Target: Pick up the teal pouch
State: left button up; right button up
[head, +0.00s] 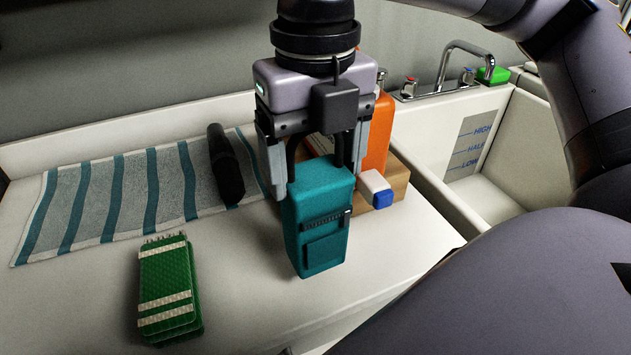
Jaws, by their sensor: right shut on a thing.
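The teal pouch (318,222) is a boxy upright block with a small front pocket, near the middle of the head view. My right gripper (318,165) points down over it from above. Its fingers are shut on the pouch's top part. Whether the pouch's bottom touches the white counter is hard to tell. My left gripper is not in view.
A cardboard box (398,178), an orange bottle (379,135) and a white-and-blue block (376,188) stand close behind the pouch. A striped towel (90,200) with a black cylinder (226,165) lies left. Green notepads (168,285) lie front left. A sink (490,185) is right.

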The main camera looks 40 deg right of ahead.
notch_tip(320, 180, up, 14)
jog(key=shift+r+p, duration=0.15)
jog(key=shift+p, duration=0.85)
jog(key=shift+r+p, duration=0.35)
jog(key=shift+r, duration=0.55)
jog(key=shift+s, duration=0.1)
